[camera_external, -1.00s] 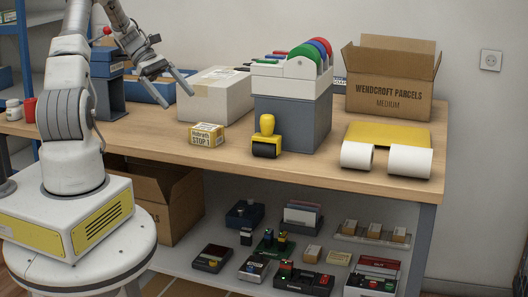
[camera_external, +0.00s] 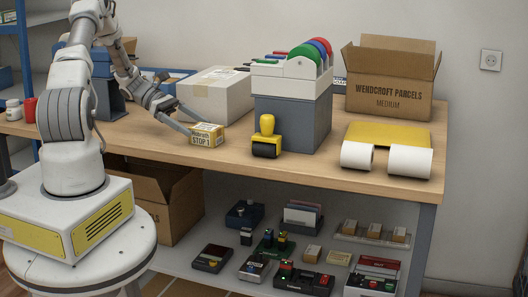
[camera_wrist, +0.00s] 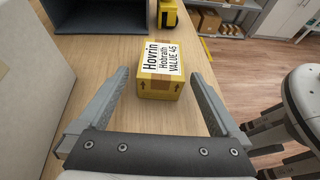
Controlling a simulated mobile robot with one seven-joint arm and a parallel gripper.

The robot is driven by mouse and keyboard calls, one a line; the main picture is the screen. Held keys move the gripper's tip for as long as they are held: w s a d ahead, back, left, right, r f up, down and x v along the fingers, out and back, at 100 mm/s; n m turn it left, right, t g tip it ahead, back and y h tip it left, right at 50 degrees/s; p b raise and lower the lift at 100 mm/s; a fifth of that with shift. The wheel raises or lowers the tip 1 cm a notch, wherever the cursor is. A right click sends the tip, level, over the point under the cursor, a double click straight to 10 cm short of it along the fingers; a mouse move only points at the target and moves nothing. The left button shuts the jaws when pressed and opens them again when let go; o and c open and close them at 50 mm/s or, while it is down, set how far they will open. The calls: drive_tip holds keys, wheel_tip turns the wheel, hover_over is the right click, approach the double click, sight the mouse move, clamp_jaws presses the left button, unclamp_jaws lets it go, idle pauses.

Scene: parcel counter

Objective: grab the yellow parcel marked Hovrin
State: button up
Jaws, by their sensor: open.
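In the wrist view the yellow parcel (camera_wrist: 160,88) has a white top label reading "Hovrin", "Hobrath" and "VALUE 45". My gripper (camera_external: 193,127) is low over the counter, at the left end of the parcel. In the wrist view my gripper (camera_wrist: 159,76) is open, with one finger on each side of the parcel's near part. Gaps show between the parcel and both fingers, so it is not gripped.
A large pale box (camera_external: 216,92) stands close behind the parcel. A yellow-and-black stamp (camera_external: 266,140) and a grey bin (camera_external: 300,125) are to its right. The counter in front of the parcel is clear.

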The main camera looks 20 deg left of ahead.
sight(219, 140)
drive_tip(key=shift+x, duration=2.7)
drive_tip(key=c, duration=1.4)
drive_tip(key=shift+c, duration=0.4)
drive_tip(key=shift+r, duration=0.2)
